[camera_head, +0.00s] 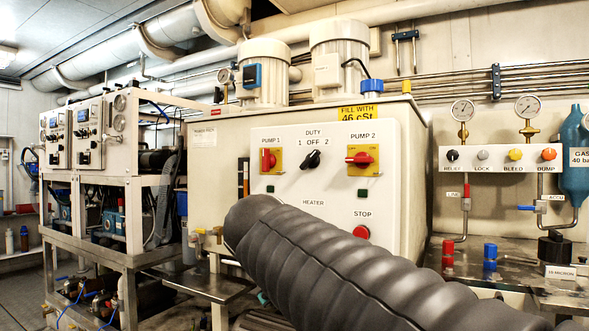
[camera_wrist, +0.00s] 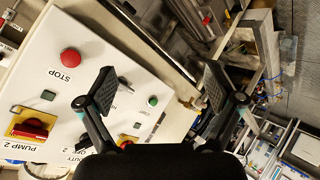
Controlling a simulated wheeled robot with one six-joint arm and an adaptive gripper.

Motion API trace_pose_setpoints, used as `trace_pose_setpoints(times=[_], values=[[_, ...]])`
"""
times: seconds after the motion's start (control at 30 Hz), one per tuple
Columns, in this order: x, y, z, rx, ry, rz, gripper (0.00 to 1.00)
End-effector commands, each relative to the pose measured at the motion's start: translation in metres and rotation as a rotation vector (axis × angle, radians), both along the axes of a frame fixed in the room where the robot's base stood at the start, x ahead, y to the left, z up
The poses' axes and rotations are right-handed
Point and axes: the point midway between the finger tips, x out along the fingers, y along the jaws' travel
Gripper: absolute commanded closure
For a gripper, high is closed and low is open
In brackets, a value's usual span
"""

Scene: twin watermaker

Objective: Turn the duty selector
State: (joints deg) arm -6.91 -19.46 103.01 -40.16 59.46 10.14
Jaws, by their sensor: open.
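The duty selector (camera_head: 311,159) is a black knob on the white control panel (camera_head: 285,215), under the DUTY lettering and between the pump 1 switch (camera_head: 270,159) and the pump 2 switch (camera_head: 362,159). Its handle slants from lower left to upper right. In the wrist view the DUTY label (camera_wrist: 72,157) shows at the lower left, and the knob is mostly hidden by my gripper. My gripper (camera_wrist: 160,86) is open and empty, its fingers wide apart in front of the panel. In the head view my arm hides it.
A red stop button (camera_head: 361,232) sits low on the panel. A valve block (camera_head: 500,158) with coloured knobs and gauges is to the right. A machine rack (camera_head: 100,190) stands at the left. My grey sleeved arm covers the lower middle.

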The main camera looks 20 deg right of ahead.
Motion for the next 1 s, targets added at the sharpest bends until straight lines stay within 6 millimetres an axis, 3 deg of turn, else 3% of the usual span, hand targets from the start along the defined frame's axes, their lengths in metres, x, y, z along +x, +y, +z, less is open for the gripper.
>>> trace_pose_setpoints(times=[0.03, 0.2, 0.4, 0.6, 0.77, 1.0], values=[[0.022, -0.003, 0.022, -0.058, -0.038, -0.015, 0.08], [0.075, -0.012, 0.109, -0.250, -0.193, -0.096, 0.08], [0.105, -0.013, 0.184, -0.406, -0.352, -0.191, 0.08], [0.113, -0.012, 0.215, -0.470, -0.425, -0.238, 0.08], [0.120, -0.021, 0.220, -0.477, -0.433, -0.247, 0.08], [0.144, -0.053, 0.220, -0.477, -0.431, -0.248, 0.08]])
